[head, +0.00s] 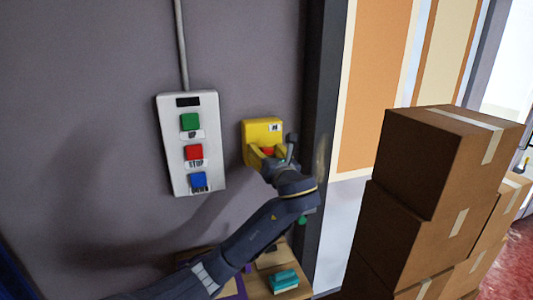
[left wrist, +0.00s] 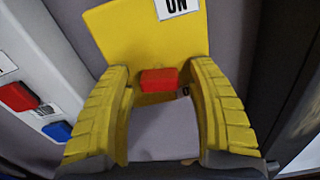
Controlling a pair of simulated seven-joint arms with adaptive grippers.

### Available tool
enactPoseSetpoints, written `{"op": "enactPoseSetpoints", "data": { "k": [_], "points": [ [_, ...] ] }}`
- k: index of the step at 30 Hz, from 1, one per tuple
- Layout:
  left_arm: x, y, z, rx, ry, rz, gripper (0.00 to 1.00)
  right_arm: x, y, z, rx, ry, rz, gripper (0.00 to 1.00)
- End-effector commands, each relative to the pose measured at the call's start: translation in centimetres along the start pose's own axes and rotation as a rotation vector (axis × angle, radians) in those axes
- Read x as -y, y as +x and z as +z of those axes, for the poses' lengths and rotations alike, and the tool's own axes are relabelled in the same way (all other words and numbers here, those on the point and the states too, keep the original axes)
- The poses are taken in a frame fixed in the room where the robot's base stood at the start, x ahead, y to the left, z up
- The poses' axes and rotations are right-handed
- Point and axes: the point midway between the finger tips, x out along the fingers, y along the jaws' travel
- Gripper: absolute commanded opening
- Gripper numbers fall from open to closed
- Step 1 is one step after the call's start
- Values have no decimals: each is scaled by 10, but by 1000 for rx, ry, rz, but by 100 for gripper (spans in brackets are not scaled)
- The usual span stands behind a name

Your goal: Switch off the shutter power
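A yellow switch box (head: 262,129) is fixed to the grey wall, right of a white button panel. In the left wrist view the box (left wrist: 130,35) carries an "ON" label at its top. A red switch handle (left wrist: 158,80) sticks out below the yellow face. My left gripper (head: 267,156) is at the box's lower part. In the left wrist view its yellow fingers are open, one on each side of the red handle, with a visible gap at least on the right. My right gripper is not in view.
The white panel (head: 178,160) has green, red and blue buttons. A conduit (head: 182,45) runs above it. Stacked cardboard boxes (head: 425,160) stand at the right. A small table (head: 295,293) with a teal item (head: 283,281) is below my left arm.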

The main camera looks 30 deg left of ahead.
Motion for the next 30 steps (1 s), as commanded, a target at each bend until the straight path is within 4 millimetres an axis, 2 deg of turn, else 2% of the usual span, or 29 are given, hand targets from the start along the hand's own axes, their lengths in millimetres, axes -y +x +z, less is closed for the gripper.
{"op": "enactPoseSetpoints", "data": {
  "k": [1, 14, 23, 30],
  "points": [
    [0, 0, 0, 0, 0, 0, 53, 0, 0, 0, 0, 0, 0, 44],
    [0, 0, 0, 0, 0, 0, 4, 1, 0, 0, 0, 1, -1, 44],
    [0, 0, 0, 0, -20, 1, 4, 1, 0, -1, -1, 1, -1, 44],
    [1, 0, 0, -2, -140, 0, 4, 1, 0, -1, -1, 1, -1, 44]
  ]
}}
